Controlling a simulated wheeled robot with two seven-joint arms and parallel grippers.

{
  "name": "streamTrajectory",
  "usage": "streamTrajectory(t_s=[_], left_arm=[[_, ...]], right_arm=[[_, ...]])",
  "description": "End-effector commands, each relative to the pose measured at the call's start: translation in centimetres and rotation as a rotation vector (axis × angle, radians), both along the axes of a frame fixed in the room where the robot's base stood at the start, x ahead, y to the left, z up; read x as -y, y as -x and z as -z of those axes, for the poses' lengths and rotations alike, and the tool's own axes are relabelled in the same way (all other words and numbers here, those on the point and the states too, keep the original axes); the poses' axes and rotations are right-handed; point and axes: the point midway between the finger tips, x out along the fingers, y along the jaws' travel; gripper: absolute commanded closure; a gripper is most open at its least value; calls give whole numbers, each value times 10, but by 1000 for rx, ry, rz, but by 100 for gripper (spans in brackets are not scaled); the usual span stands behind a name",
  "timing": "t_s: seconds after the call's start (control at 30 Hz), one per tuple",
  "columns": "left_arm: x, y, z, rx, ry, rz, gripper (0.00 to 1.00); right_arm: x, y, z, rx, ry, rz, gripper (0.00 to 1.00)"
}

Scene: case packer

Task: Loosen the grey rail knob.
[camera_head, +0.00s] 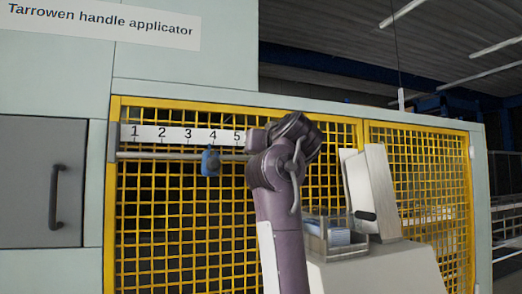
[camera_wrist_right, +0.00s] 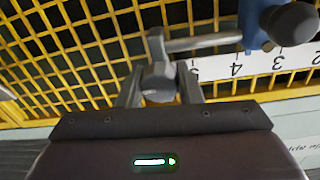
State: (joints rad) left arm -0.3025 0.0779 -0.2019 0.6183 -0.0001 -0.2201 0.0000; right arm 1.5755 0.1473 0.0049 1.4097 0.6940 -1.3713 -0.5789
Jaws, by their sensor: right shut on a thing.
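The grey rail knob (camera_wrist_right: 158,84) is at the end of the grey rail in the right wrist view. My right gripper (camera_wrist_right: 160,92) is shut on it, one finger on each side. In the head view the rail (camera_head: 170,154) runs under a number strip, and my right arm hides the knob. A blue slider (camera_head: 210,162) sits on the rail below the 4. It also shows in the right wrist view (camera_wrist_right: 256,22), with a dark rounded knob (camera_wrist_right: 292,24) on it. My left gripper is in neither view.
A yellow mesh guard (camera_head: 150,230) stands behind the rail. The number strip (camera_head: 187,134) is just above it. A pale machine housing (camera_head: 372,190) and a clear-sided bin (camera_head: 338,240) stand right of my arm. A grey door with a handle (camera_head: 57,196) is at left.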

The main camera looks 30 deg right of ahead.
Motion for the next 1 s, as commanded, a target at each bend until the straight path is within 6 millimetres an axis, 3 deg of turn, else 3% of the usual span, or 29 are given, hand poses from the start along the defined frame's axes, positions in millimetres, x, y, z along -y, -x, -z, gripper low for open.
streamTrajectory(t_s=[0.37,0.4,0.53,0.83,1.0], left_arm=[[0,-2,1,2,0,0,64],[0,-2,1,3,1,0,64],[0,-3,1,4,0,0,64],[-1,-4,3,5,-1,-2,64],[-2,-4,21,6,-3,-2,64]], right_arm=[[0,0,0,16,-63,1,91],[0,0,0,16,-63,1,64],[0,0,0,15,-62,1,47],[0,2,0,16,-61,1,46],[-4,22,4,19,-59,4,46]])
